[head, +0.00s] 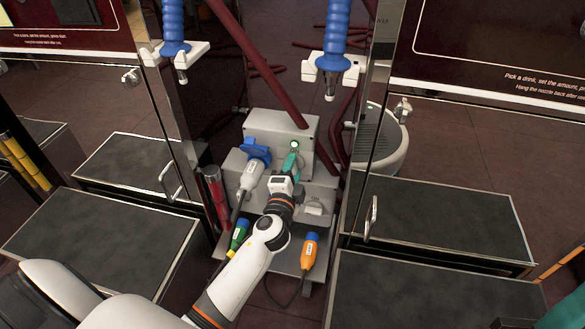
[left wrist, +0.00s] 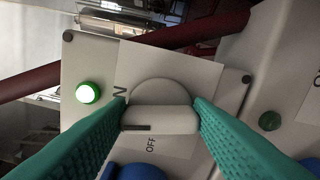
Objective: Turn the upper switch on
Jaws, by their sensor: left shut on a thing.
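The upper switch is a pale rotary knob (left wrist: 160,120) on the upper grey box (head: 270,127). My left gripper (head: 292,165) is shut on this knob, its teal fingers on either side in the left wrist view (left wrist: 162,112). The knob's dark mark sits at its left end in that view, on the side of the partly hidden ON label; the OFF label (left wrist: 151,145) shows below. The round lamp (left wrist: 88,93) beside the knob glows green, and also shows lit in the head view (head: 294,144). A teal part of my right gripper (head: 565,312) shows at the corner.
The lower box has another knob (head: 314,207) and a dark green, unlit lamp (left wrist: 270,121). A blue plug (head: 256,153) sits left of my gripper. Green (head: 239,233) and orange (head: 310,250) connectors are in front. Dark red hoses (head: 255,60) pass close behind and above.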

